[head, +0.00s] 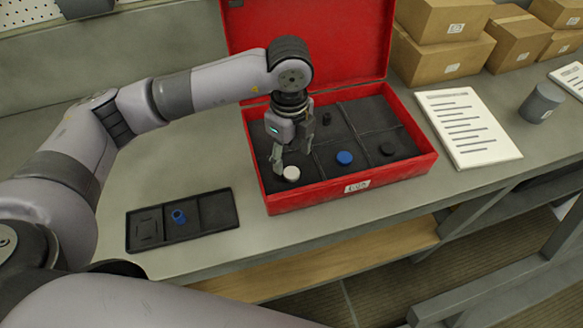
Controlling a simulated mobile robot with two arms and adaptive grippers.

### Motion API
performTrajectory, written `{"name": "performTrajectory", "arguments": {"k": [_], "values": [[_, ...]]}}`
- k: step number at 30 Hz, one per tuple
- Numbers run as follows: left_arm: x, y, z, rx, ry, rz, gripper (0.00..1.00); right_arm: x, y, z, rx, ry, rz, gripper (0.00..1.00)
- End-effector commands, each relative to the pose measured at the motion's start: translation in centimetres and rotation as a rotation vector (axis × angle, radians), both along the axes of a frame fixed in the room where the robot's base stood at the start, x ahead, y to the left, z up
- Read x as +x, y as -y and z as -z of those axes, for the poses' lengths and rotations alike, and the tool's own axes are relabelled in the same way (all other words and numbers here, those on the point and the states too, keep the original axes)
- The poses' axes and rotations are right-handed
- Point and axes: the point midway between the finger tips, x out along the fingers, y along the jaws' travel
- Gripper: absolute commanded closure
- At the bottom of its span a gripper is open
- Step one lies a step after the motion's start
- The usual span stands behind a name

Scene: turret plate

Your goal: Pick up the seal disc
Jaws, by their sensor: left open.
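My left gripper (290,155) points down into the open red box (340,195), over its front left compartment. It is open, with nothing seen between its fingers. A white disc (291,174) lies on the dark liner right at the fingertips; I cannot tell whether they touch it. A blue disc (344,157) lies in the front middle of the box and a black disc (387,149) to its right. No label shows which one is the seal disc. My right gripper is not in view.
A black tray (215,212) with a blue ring-shaped part (179,216) lies left of the box. A small dark part (326,118) sits at the box's back. A printed sheet (468,130), a grey cylinder (541,103) and cardboard boxes (440,55) are on the right. The raised lid stands behind.

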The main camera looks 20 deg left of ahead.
Motion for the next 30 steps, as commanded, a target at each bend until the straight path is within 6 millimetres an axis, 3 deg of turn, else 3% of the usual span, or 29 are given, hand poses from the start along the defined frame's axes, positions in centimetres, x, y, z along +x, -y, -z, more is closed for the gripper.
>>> {"name": "performTrajectory", "arguments": {"k": [5, 10, 15, 23, 30], "values": [[0.0, 0.1, 1.0, 0.0, -0.003, 0.001, 0.46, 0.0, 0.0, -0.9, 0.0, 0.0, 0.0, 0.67], [0.0, 0.3, 3.3, 0.0, -0.004, 0.001, 0.46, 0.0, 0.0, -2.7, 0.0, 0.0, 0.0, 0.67], [0.1, 0.4, 5.3, -0.002, -0.002, 0.001, 0.46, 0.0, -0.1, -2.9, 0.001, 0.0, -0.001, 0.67], [0.1, 0.4, 5.6, -0.001, 0.0, 0.001, 0.46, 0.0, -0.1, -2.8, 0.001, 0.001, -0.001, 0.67], [0.1, 0.4, 5.6, -0.001, 0.0, 0.001, 0.62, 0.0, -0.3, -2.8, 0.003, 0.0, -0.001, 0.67]]}}
